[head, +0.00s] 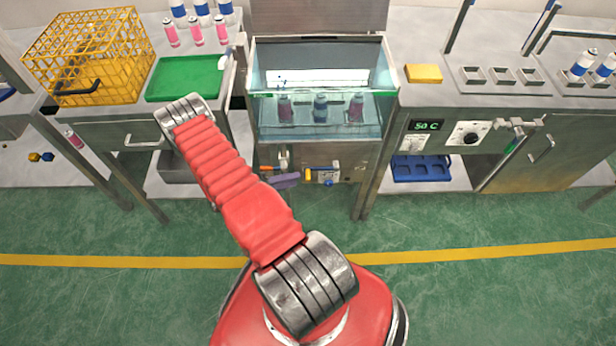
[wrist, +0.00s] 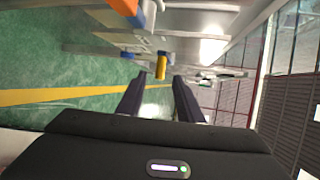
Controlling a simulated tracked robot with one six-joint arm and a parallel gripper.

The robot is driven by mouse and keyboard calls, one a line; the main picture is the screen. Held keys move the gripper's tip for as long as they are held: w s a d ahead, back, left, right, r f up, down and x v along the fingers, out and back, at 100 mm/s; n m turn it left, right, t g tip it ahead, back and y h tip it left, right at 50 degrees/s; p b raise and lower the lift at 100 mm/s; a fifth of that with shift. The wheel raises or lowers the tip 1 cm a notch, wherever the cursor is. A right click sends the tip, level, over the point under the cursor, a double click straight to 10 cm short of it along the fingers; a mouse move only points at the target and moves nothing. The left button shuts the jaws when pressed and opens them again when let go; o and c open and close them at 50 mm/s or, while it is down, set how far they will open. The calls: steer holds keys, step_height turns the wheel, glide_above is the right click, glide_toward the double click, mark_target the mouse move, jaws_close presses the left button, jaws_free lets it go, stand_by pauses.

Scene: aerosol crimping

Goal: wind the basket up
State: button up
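A glass-fronted water tank (head: 320,75) stands at the centre in the head view. Several cans (head: 320,108) stand low in it under water; the basket holding them is hard to make out. Below the tank's front is a crank area with a yellow handle (head: 308,175). My gripper (head: 296,178) is in front of the tank, pointing right, mostly hidden behind my red arm. In the wrist view my gripper's (wrist: 160,80) two dark fingers are apart and empty. The yellow handle (wrist: 160,68) shows between or just beyond their tips; I cannot tell which.
A yellow wire basket (head: 70,55) and green tray (head: 185,80) are on the left bench. A yellow sponge (head: 424,73) and can racks lie on the right bench. An orange part (wrist: 146,12) is close by in the wrist view. The floor (head: 480,290) in front is clear.

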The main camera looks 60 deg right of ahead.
mark_target(308, 176)
steer(key=x, duration=0.7)
steer(key=shift+s+d, duration=0.2)
steer(key=shift+d, duration=0.1)
jaws_close()
steer(key=shift+f, duration=0.1)
steer(key=shift+a, duration=0.2)
steer(key=shift+w+d, duration=0.1)
